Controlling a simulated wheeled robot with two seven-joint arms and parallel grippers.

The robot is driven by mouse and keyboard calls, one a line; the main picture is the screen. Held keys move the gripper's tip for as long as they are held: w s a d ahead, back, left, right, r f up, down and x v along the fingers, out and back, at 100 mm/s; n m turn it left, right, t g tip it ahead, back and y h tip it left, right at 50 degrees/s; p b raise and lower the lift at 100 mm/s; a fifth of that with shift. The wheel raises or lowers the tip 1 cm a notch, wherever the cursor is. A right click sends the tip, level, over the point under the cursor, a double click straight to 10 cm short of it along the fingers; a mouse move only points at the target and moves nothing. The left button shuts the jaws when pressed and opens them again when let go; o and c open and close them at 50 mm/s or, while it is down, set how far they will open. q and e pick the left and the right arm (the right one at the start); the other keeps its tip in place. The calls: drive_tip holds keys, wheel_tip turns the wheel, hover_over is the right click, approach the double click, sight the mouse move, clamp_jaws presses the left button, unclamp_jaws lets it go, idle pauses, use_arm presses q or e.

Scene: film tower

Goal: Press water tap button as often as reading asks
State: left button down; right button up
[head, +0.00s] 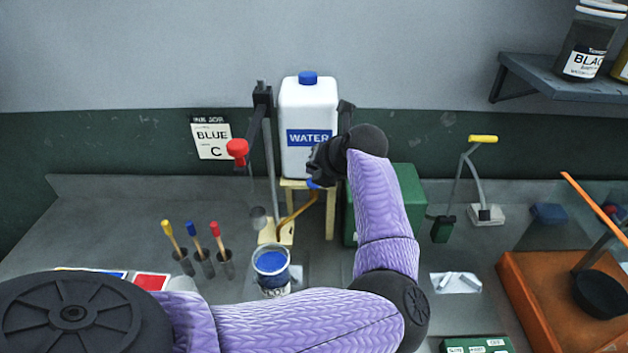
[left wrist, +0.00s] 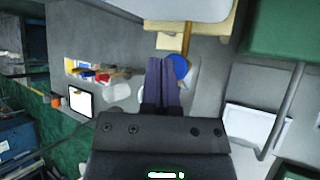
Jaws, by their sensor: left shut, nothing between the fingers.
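A white water container (head: 308,110) with a blue cap and a WATER label stands on a wooden stand (head: 330,212). A small blue part (head: 314,184), seemingly the tap button, shows at its lower front. My left gripper (head: 318,165) is beside it, fingers shut and empty; I cannot tell if it touches. The shut fingers (left wrist: 163,82) show in the left wrist view, partly over a blue round surface (left wrist: 181,67). An orange-brown spout (head: 296,214) runs down towards a tin (head: 271,270) with blue contents. My right gripper is out of view.
A card (head: 211,138) reading BLUE and C hangs on the wall. Several coloured-handled tools (head: 194,240) stand left of the tin. A green box (head: 408,195) is right of the stand; a yellow-handled lever device (head: 484,138) stands farther right. The grey bench (head: 110,215) is clear at far left.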

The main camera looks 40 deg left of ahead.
use_arm(q)
drive_tip(key=shift+f, duration=0.1)
idle(0.7)
drive_tip(key=shift+f, duration=0.35)
drive_tip(key=shift+f+b, duration=0.6)
drive_tip(key=shift+f, duration=0.05)
idle(0.6)
drive_tip(key=shift+r, duration=0.2)
drive_tip(key=shift+r+p, duration=0.9)
wheel_tip(320, 180, up, 5)
drive_tip(key=p, duration=0.4)
drive_tip(key=shift+r, duration=0.1)
